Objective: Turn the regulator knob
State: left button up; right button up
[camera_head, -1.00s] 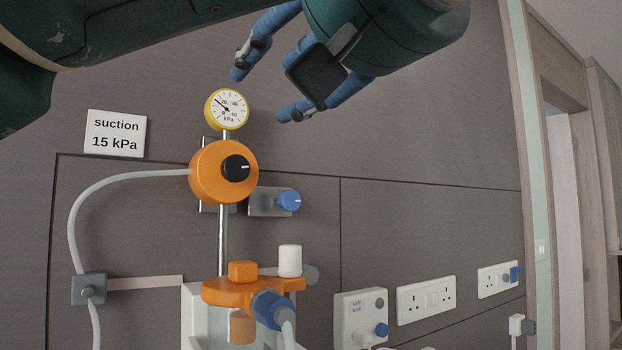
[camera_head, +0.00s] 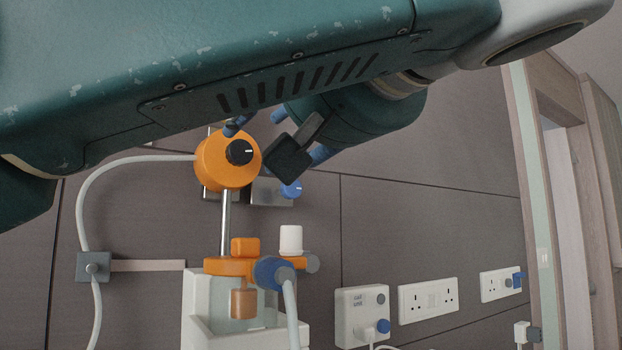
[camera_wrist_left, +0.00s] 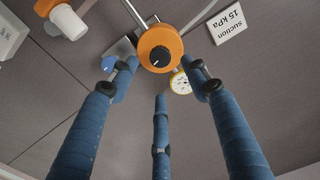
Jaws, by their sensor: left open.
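The orange regulator (camera_head: 212,170) is on the grey wall with its black knob (camera_head: 239,152) facing out. In the left wrist view the knob (camera_wrist_left: 160,57) lies just beyond the fingertips, between the two outer fingers. My left gripper (camera_head: 272,137) is open and empty, with blue fingers spread beside and above the regulator; I see no contact with the knob. The yellow-rimmed gauge (camera_wrist_left: 180,82) shows upside down in the wrist view, partly behind a finger; in the head view my arm hides it. The sign "suction 15 kPa" (camera_wrist_left: 227,23) also shows there. My right gripper is out of view.
A blue knob (camera_head: 291,189) on a grey wall fitting sits right of the regulator. Below are an orange bracket (camera_head: 230,266), a white cap (camera_head: 291,239) and a pale hose (camera_head: 85,205). Sockets (camera_head: 428,299) line the wall at lower right.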

aim_at(242, 150)
pick_arm(q)
jog(key=p+x, duration=0.3)
jog(key=x, duration=0.3)
jog(key=shift+w+a+r, duration=0.15)
jog(key=shift+a+r, duration=0.05)
jog(key=shift+a, duration=0.05)
jog(key=shift+w+a+f+p, duration=0.15)
jog(key=shift+w+a+p, duration=0.05)
jog(key=shift+w+p, duration=0.25)
jog(key=shift+s, duration=0.1)
jog(key=c, duration=1.2)
jog(key=shift+o, duration=0.4)
jog(key=b, duration=0.4)
jog(key=n+b, duration=0.1)
jog(key=b, duration=0.4)
jog(key=shift+d+f, duration=0.1)
jog(key=shift+f, duration=0.15)
jog(key=shift+r+n, duration=0.15)
jog(key=shift+n, duration=0.25)
jog(key=shift+r, duration=0.15)
jog(key=shift+c, duration=0.2)
